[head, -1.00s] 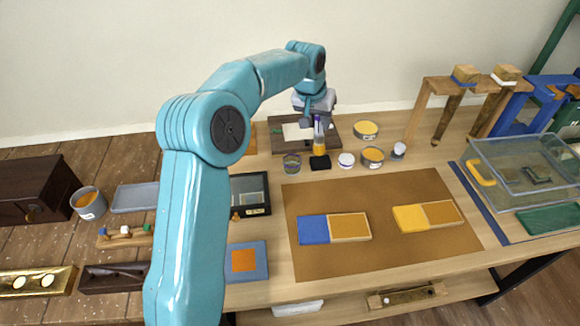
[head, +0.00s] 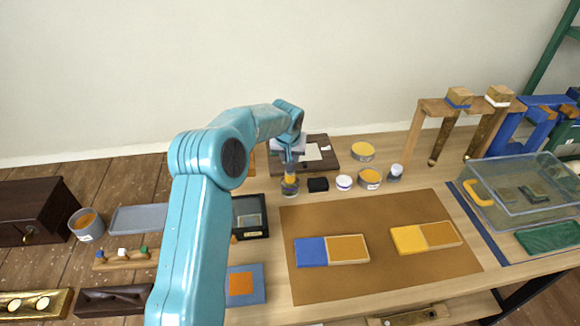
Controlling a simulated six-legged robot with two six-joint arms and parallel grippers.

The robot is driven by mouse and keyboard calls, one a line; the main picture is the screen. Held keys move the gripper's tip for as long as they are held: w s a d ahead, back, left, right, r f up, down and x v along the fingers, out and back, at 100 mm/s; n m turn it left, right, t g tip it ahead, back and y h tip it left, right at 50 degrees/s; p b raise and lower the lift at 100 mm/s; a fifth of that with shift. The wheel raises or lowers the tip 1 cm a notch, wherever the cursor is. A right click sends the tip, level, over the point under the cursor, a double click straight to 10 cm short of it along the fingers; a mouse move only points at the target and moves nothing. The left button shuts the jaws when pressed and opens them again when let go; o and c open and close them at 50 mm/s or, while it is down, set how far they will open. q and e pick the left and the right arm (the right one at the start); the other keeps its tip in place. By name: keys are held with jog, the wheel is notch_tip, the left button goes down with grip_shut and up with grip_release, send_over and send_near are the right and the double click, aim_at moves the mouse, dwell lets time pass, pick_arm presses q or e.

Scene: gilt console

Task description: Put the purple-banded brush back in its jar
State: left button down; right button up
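My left gripper (head: 289,166) is over the small glass jar (head: 290,188), behind the left end of the brown mat. It appears shut on the brush (head: 290,178), whose orange-yellow part shows just below the fingers. The brush is roughly upright, with its lower end at the jar's mouth. I cannot tell how deep it sits in the jar. The gripper hides the brush's upper part, and the purple band cannot be made out. My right gripper is not in view.
A black block (head: 318,185) stands just right of the jar. A white-lidded pot (head: 344,182) and an orange tin (head: 369,178) stand further right. A dark board with paper (head: 318,153) lies behind. The brown mat (head: 380,282) holds two coloured cases.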

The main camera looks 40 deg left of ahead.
pick_arm(q)
notch_tip(320, 180, down, 4)
jog(key=shift+f+p, duration=0.25)
jog(key=shift+p, duration=0.1)
jog(key=shift+f, duration=0.15)
jog(key=shift+f+b, duration=0.15)
jog(key=shift+b, duration=0.15)
jog(key=c, duration=0.8)
grip_release()
jog(key=shift+c, duration=0.2)
